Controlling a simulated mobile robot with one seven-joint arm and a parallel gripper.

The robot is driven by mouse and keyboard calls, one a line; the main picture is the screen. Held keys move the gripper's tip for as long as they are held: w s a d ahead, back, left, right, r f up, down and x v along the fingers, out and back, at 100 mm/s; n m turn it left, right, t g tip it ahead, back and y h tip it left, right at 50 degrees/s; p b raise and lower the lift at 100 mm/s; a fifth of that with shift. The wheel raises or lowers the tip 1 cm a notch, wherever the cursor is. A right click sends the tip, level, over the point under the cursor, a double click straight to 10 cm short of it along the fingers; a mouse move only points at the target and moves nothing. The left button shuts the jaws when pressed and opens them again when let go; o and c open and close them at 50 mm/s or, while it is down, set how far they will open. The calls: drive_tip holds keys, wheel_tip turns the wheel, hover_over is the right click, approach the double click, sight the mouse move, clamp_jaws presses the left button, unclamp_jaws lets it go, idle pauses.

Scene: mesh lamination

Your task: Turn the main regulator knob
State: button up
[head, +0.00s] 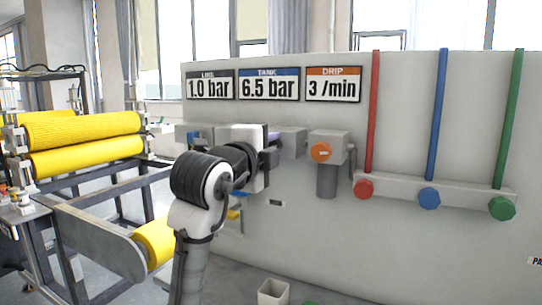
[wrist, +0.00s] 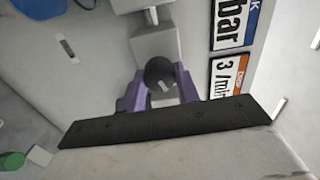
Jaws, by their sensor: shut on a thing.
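The main regulator knob (wrist: 159,73) is a dark round knob with a white mark on its face, below a grey block in the wrist view. My gripper (wrist: 160,88) has its purple fingers on either side of the knob and is shut on it. In the head view, my arm hides the knob and most of the gripper. Above it on the panel, the first sign (head: 210,86) reads 1.0 bar, the TANK sign (head: 268,85) reads 6.5 bar and the DRIP sign (head: 333,85) reads 3 /min.
An orange knob (head: 320,152) sits on a grey unit to the right of my arm. Red (head: 364,189), blue (head: 429,198) and green (head: 501,208) valve knobs with coloured pipes are further right. Yellow rollers (head: 85,130) stand at the left. A small bin (head: 272,292) is on the floor.

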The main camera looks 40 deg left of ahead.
drive_tip(key=shift+f+m+b, duration=0.2)
drive_tip(key=shift+m+b, duration=1.1)
drive_tip(key=shift+m, duration=3.6)
drive_tip(key=o, duration=1)
drive_tip(key=shift+s, duration=0.1)
drive_tip(key=b+v, duration=0.2)
drive_tip(key=v, duration=1.1)
drive_tip(key=shift+s+d+r, duration=0.1)
drive_tip(key=shift+s+d, duration=0.05)
drive_tip(key=shift+s, duration=0.15)
